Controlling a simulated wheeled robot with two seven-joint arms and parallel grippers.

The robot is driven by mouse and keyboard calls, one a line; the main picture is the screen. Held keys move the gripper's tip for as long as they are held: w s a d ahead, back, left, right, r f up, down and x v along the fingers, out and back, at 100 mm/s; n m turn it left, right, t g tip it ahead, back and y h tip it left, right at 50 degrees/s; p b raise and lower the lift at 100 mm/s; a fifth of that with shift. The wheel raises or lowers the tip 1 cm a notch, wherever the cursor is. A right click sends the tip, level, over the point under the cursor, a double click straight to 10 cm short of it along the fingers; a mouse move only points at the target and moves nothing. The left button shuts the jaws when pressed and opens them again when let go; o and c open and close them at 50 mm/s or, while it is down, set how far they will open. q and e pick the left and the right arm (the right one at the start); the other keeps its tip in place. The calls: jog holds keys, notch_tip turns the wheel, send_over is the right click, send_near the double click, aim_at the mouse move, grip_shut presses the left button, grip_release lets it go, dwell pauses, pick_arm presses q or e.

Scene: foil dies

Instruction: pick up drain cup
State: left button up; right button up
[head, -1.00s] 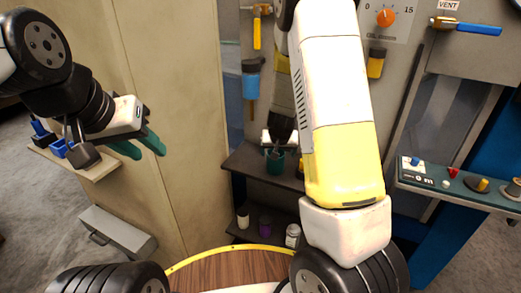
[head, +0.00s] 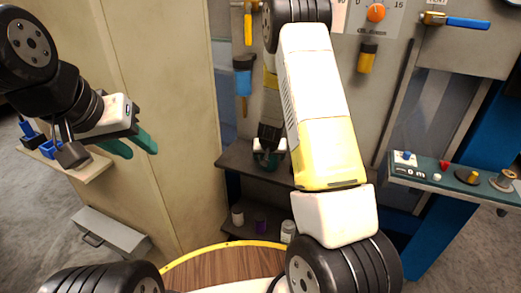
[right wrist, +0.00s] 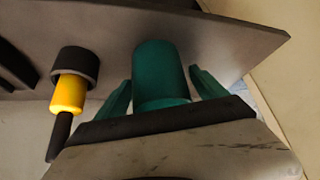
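A teal green cup (right wrist: 160,72), which I take to be the drain cup, stands between the two green fingers of my right gripper (right wrist: 163,93) in the right wrist view. A narrow gap shows on each side, so the fingers are open around it. In the head view my right gripper (head: 268,156) is at the dark upper shelf, small and partly hidden, and the cup can hardly be told from the fingers. My left gripper (head: 131,147) is open and empty at the left, in front of the beige panel.
A yellow and black item (right wrist: 68,95) is left of the cup.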

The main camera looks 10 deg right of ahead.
jog(key=c, duration=1.2)
jog(key=shift+r, duration=0.1)
